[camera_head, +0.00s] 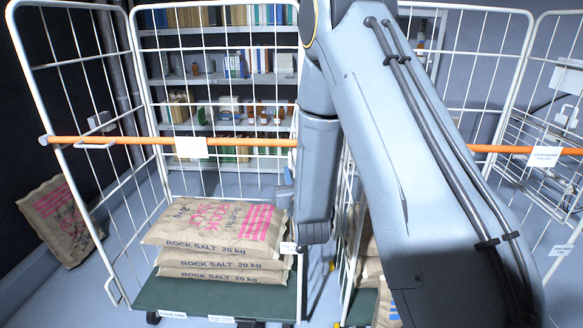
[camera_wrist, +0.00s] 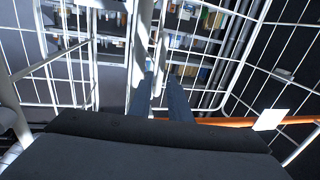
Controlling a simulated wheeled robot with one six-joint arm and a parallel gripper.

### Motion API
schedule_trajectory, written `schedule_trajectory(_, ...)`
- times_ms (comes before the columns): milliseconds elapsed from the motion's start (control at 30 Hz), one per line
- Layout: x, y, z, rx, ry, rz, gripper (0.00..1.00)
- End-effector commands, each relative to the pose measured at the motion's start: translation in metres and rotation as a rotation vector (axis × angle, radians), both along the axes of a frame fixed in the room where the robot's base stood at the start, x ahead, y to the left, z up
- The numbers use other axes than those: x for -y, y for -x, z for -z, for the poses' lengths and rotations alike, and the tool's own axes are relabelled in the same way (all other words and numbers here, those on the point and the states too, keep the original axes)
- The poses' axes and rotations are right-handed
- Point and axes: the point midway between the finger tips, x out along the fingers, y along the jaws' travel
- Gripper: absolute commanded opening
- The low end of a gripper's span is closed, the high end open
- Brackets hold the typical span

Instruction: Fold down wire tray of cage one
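Cage one is a white wire roll cage (camera_head: 141,110) with a green base, labelled CAGE ONE at its front edge. Several sacks of rock salt (camera_head: 215,240) lie stacked on its base. I cannot make out the wire tray of cage one; my arm covers the cage's right side. My gripper (camera_wrist: 160,100) shows in the wrist view as two fingers with a gap between them, close to white upright tubes. I cannot tell if the tubes lie between the fingers. In the head view, it is mostly hidden by my arm.
An orange bar (camera_head: 120,140) with a white tag crosses the front of cage one. A second cage stands to the right, with a wire basket (camera_head: 540,165). A loose sack (camera_head: 60,220) leans at the left. Shelves (camera_head: 225,82) with goods stand behind.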

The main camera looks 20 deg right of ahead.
Motion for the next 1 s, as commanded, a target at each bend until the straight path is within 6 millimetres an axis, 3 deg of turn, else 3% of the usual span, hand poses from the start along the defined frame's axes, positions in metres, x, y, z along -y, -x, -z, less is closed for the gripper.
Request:
schedule_trajectory(200,0.002,-0.020,-0.001,0.000,0.000,0.000,0.17)
schedule_trajectory(500,0.002,-0.023,0.000,-0.001,0.000,0.000,0.17)
schedule_trajectory(633,0.002,-0.023,0.000,-0.001,0.000,0.000,0.00)
schedule_trajectory(1000,0.004,-0.024,0.000,-0.005,0.014,0.007,0.00)
